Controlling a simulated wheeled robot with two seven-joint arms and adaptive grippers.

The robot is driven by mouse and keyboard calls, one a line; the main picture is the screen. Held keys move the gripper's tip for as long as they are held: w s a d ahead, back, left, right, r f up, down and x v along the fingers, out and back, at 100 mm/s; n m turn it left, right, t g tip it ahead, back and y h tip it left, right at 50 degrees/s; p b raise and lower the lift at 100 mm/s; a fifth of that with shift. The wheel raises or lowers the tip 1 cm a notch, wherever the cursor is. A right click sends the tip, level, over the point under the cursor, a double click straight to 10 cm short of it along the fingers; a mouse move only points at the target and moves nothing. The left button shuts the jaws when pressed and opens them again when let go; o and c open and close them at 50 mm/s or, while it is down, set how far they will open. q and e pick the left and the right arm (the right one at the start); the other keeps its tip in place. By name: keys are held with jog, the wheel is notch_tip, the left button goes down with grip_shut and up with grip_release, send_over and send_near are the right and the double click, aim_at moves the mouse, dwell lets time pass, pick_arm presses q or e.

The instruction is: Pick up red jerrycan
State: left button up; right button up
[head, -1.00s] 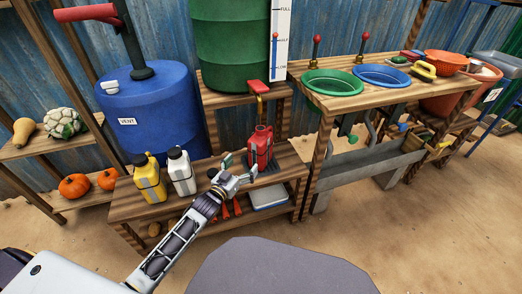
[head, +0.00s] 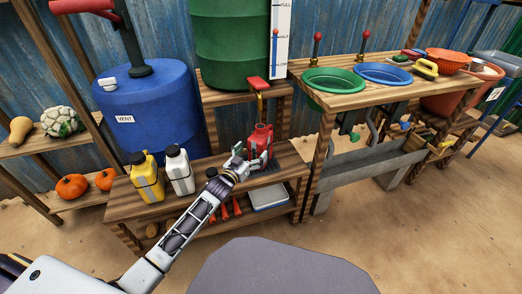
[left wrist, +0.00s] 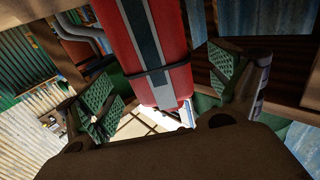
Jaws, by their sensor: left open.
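The red jerrycan (head: 263,134) stands upright on the low wooden bench, on a dark patch below the tap of the green barrel. My left gripper (head: 246,155) is right in front of it, and hides part of its lower body. In the left wrist view the red jerrycan (left wrist: 152,45), with a grey strap, reaches down between the two green-padded fingers. My left gripper (left wrist: 160,90) is open there, with a gap showing between the can and each pad. My right gripper is not in view.
A yellow jerrycan (head: 147,178) and a white jerrycan (head: 179,171) stand to the left on the same bench (head: 215,165). The tap (head: 258,85) hangs above the red can. A table with a green basin (head: 334,80) and a blue basin (head: 382,75) stands at right.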

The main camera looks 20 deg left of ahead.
pick_arm(q)
jog(key=shift+w+d, duration=0.1)
jog(key=shift+w, duration=0.3)
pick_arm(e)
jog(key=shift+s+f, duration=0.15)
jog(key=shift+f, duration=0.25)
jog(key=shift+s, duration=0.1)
pick_arm(q)
jog(key=shift+w, duration=0.15)
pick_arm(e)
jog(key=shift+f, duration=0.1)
pick_arm(q)
jog(key=shift+w+d+b, duration=0.1)
jog(key=shift+w+b, duration=0.05)
jog(key=shift+b, duration=0.15)
jog(key=shift+b+x, duration=0.9)
jog(key=shift+x, duration=0.45)
jog(key=shift+b+x, duration=0.35)
jog(key=shift+x, duration=0.65)
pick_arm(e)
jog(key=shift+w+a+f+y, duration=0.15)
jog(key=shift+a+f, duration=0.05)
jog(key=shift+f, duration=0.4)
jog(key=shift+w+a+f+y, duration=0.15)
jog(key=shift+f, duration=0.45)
pick_arm(q)
jog(key=shift+d+f, duration=0.1)
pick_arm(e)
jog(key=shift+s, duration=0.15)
